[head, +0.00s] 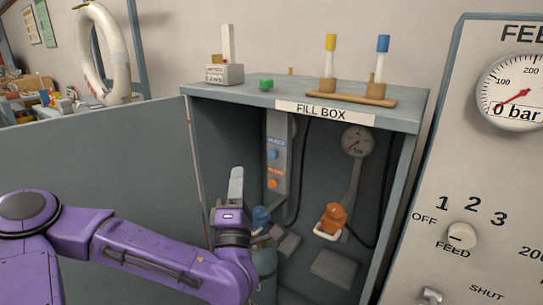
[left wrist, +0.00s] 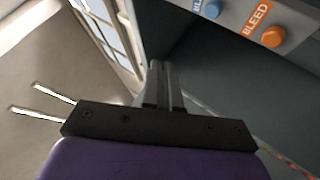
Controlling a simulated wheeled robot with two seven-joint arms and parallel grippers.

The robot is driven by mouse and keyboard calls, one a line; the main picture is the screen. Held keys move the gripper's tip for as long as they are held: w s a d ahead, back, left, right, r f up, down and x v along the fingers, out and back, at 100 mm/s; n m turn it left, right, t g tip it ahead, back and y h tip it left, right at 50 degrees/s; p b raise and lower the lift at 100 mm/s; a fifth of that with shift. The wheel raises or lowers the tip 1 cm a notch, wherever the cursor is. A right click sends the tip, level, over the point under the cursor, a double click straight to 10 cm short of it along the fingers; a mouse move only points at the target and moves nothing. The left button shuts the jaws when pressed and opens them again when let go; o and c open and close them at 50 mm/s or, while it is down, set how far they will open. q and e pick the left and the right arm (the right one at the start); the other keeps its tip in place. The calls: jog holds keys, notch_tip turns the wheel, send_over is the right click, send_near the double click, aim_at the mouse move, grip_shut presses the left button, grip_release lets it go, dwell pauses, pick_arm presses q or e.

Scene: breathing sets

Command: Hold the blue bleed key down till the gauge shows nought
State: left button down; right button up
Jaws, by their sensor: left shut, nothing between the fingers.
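The blue key (head: 273,155) is on a grey upright panel inside the fill box, above an orange key (head: 272,184). In the left wrist view the blue key (left wrist: 208,8) is cut by the top edge, beside the orange key (left wrist: 273,37); a label by the orange one reads BLEED. My left gripper (head: 236,172) is shut and empty, in front of the box, left of the panel and apart from both keys. Its shut fingers also show in the left wrist view (left wrist: 158,72). The large gauge (head: 518,92) reads 0 bar. My right gripper is out of view.
The fill box (head: 325,108) has its door (head: 95,165) open to the left. Inside are a small gauge (head: 357,140), too small to read, an orange valve (head: 333,218) and dark hoses. A feed knob (head: 462,235) is on the right panel.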

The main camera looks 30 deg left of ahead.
aim_at(273, 155)
pick_arm(q)
jog(key=w+p, duration=0.1)
jog(key=w, duration=0.7)
jog(key=shift+w+d+p, duration=0.25)
jog(key=shift+d+p, duration=0.05)
jog(key=shift+d, duration=0.05)
dwell(1.6)
jog(key=shift+w, duration=0.4)
jog(key=shift+w+b, duration=0.4)
jog(key=shift+w, duration=0.15)
dwell(1.5)
